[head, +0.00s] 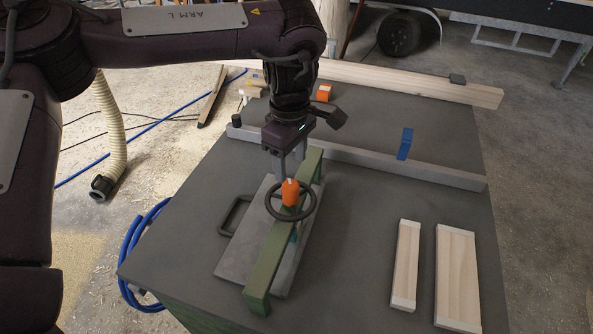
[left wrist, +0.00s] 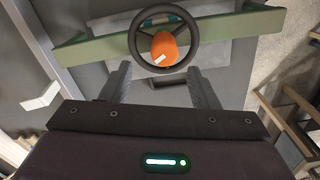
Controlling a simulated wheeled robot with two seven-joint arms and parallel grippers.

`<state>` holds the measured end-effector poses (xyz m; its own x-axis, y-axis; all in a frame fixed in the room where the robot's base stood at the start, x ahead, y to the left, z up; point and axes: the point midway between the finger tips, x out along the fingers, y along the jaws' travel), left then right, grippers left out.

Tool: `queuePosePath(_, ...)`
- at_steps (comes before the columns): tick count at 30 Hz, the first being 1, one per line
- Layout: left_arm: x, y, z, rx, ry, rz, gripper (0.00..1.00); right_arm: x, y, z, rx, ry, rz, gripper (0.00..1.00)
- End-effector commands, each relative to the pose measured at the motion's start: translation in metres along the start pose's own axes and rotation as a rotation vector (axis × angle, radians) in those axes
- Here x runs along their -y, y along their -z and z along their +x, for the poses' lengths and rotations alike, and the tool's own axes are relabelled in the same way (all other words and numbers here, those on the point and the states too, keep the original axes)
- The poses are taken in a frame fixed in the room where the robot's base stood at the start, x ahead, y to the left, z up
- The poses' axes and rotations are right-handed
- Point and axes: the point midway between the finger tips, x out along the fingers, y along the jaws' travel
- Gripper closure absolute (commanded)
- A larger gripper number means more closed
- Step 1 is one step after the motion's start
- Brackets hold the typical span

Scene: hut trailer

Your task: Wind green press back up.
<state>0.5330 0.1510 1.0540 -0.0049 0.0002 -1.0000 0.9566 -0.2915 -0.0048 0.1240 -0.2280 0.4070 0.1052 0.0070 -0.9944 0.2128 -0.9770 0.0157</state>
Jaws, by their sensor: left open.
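The green press (head: 268,262) is a green beam standing over a grey plate (head: 240,250) on the dark table. A black handwheel (head: 311,207) with an orange knob (head: 290,191) sits on top of the beam. My left gripper (head: 290,172) points down just behind the orange knob, with its fingers apart. In the left wrist view the handwheel (left wrist: 140,50) and orange knob (left wrist: 165,48) lie ahead of the open fingers (left wrist: 160,85), with nothing between them. The screw under the wheel is mostly hidden. My right gripper is not in view.
Two pale wooden boards (head: 406,265) (head: 458,280) lie at the table's right. A long timber (head: 420,84) lies at the back. A dark handle (head: 233,216) stands left of the plate.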

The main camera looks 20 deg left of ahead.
Motion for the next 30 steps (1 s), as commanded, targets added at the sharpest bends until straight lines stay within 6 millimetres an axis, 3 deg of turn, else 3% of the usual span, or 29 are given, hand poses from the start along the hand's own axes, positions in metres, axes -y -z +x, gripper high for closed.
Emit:
queuePosePath(11, 0.002, 0.000, 0.055, 0.000, 0.005, 0.000, 0.45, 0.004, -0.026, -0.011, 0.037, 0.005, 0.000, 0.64)
queuePosePath(15, 0.001, 0.000, 0.070, 0.000, 0.003, 0.000, 0.45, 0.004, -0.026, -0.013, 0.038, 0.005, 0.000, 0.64)
queuePosePath(25, 0.001, 0.000, 0.075, 0.000, 0.001, -0.001, 0.45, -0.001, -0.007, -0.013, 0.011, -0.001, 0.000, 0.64)
queuePosePath(30, 0.001, 0.000, 0.075, 0.000, 0.001, 0.000, 0.65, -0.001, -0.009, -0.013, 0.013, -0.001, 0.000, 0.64)
